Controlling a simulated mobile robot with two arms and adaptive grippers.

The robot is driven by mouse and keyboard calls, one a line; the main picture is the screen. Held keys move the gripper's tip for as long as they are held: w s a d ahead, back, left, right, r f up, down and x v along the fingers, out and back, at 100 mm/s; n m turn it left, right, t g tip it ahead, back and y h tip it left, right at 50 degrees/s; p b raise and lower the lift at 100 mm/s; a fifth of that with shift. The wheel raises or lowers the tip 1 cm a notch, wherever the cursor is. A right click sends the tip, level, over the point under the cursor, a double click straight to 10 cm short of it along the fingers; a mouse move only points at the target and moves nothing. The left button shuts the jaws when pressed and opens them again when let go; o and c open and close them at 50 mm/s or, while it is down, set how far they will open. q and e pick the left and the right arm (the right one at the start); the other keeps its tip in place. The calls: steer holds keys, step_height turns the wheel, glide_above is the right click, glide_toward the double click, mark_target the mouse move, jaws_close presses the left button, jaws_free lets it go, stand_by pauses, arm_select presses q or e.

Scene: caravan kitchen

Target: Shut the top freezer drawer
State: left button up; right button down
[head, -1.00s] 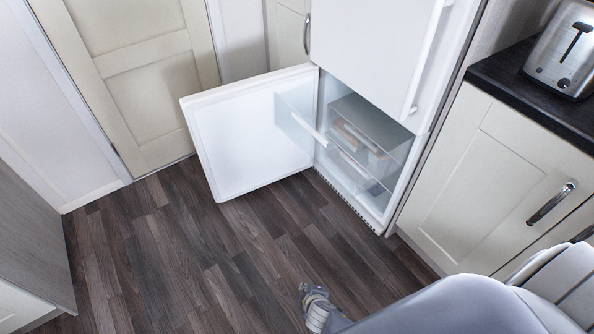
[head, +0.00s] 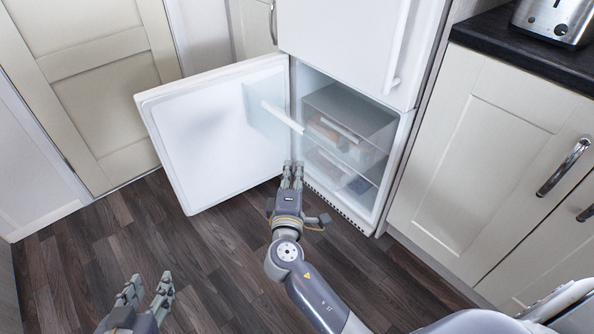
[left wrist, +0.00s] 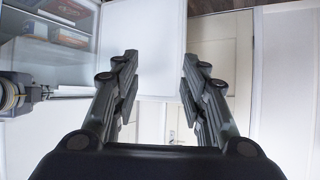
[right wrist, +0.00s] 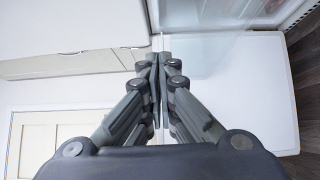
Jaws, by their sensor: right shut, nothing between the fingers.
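The top freezer drawer (head: 262,112) is pulled out of the open freezer compartment. Its clear front carries a white handle strip (head: 283,117) and overlaps the open door in the head view. A second drawer (head: 335,172) sits lower inside, with packages behind clear fronts. My right gripper (head: 292,166) is shut and empty, just below the pulled-out drawer's front in the picture. In the right wrist view its fingertips (right wrist: 161,62) are together beside a translucent panel (right wrist: 205,45); contact cannot be told. My left gripper (head: 147,284) is open and empty, low over the floor; its fingers (left wrist: 160,70) are apart.
The white freezer door (head: 205,130) stands wide open to the left. The upper fridge door (head: 345,40) is shut. A cream cabinet (head: 480,150) with a black worktop and toaster (head: 553,20) stands at right. The dark wood floor in front is clear.

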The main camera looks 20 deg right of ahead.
glide_toward(308, 131)
steer(key=w+a, duration=0.2)
steer(key=w, duration=0.1)
arm_select(q)
steer(key=shift+w+d+r+t+h+b, duration=0.2)
steer(key=shift+w+r+t, duration=0.25)
steer(key=shift+r, duration=0.25)
steer(key=shift+w+d+r+t+h+b, duration=0.1)
steer(key=shift+w+d+r+t, duration=0.15)
steer(key=shift+w+r+t, duration=0.35)
steer(key=shift+w+d+r+t+h+b, duration=0.1)
steer(key=shift+w+d+r+t+b, duration=0.15)
steer(key=shift+r, duration=0.55)
arm_select(e)
steer(key=shift+w+d+r, duration=0.1)
steer(key=shift+w+d, duration=0.1)
steer(key=shift+d, duration=0.8)
steer(key=shift+w+d, duration=0.25)
steer(key=shift+d, duration=0.7)
